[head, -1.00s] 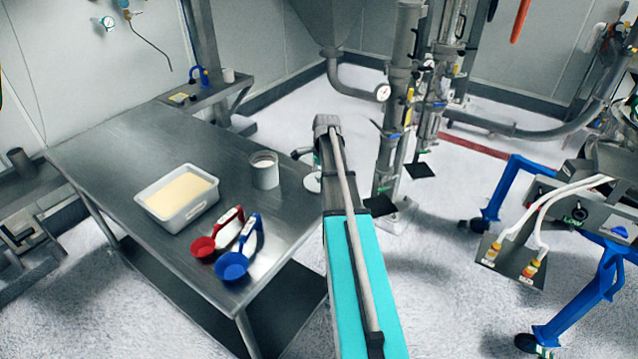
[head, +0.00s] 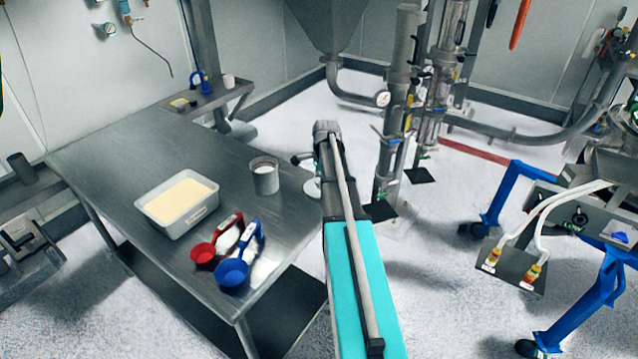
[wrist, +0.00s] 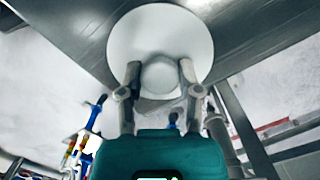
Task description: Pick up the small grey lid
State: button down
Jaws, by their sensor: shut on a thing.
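The small grey lid (wrist: 165,25) is a pale round disc with a round knob in its middle. My gripper (wrist: 160,76) is shut on this knob, one finger on each side of it. In the head view only a pale part of the lid (head: 312,188) shows left of my arm, by the table's right edge. My arm hides most of the gripper there. I cannot tell whether the lid touches the table.
The steel table (head: 130,150) bears a white tub of pale powder (head: 180,215), a red scoop (head: 203,252), a blue scoop (head: 233,271) and an open grey pot (head: 265,178) near the lid. Vertical pipes (head: 395,110) stand right of my arm. A blue-legged frame (head: 510,190) is farther right.

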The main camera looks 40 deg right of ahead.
jog(key=shift+r+p, duration=1.25)
jog(key=shift+r, duration=0.1)
jog(key=s+a+r+p, duration=0.6)
jog(key=s+r+p, duration=0.4)
jog(key=s, duration=0.2)
jog(key=shift+s+a+r, duration=0.15)
jog(key=shift+s+a, duration=0.05)
jog(key=shift+a, duration=0.05)
notch_tip(320, 180, down, 2)
jog(key=shift+b, duration=0.85)
jog(key=shift+w+a, duration=0.1)
